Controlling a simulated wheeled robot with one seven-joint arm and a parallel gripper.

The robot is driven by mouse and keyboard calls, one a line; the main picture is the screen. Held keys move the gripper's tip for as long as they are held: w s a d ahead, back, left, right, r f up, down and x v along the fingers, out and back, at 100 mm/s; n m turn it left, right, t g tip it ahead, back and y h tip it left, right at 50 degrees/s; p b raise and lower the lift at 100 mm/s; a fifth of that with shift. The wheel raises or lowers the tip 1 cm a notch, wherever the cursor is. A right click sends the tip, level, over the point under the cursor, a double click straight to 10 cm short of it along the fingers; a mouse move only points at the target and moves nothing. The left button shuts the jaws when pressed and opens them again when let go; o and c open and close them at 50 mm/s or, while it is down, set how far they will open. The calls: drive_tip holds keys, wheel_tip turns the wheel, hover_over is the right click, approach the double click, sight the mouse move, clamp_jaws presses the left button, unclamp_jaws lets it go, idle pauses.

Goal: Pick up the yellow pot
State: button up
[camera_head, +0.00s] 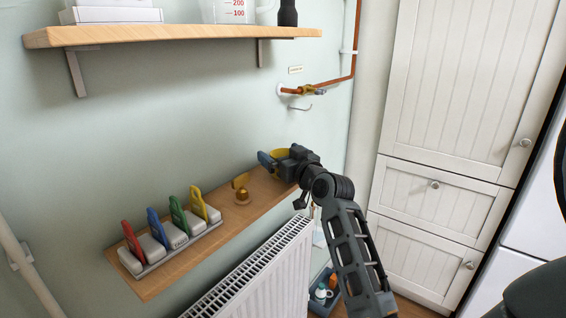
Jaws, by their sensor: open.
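A yellow, rounded thing that looks like the yellow pot (279,153) shows just behind my gripper, at the right end of the lower wooden shelf. Most of it is hidden by my gripper. My gripper (270,160) is open, with a blue fingertip to the left of the yellow thing. I cannot tell whether the jaws are around it or touching it. A small brass-coloured item (241,190) stands on the shelf to the left of my gripper.
The lower shelf (150,284) holds a rack of red, blue, green and yellow-handled items (170,238) at left. A white radiator (262,275) stands below. An upper shelf (180,34) and a copper pipe (335,83) are above. White cupboards (440,190) are at right.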

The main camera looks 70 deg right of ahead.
drive_tip(key=shift+w+d, duration=0.25)
drive_tip(key=shift+w, duration=0.15)
drive_tip(key=c, duration=1.1)
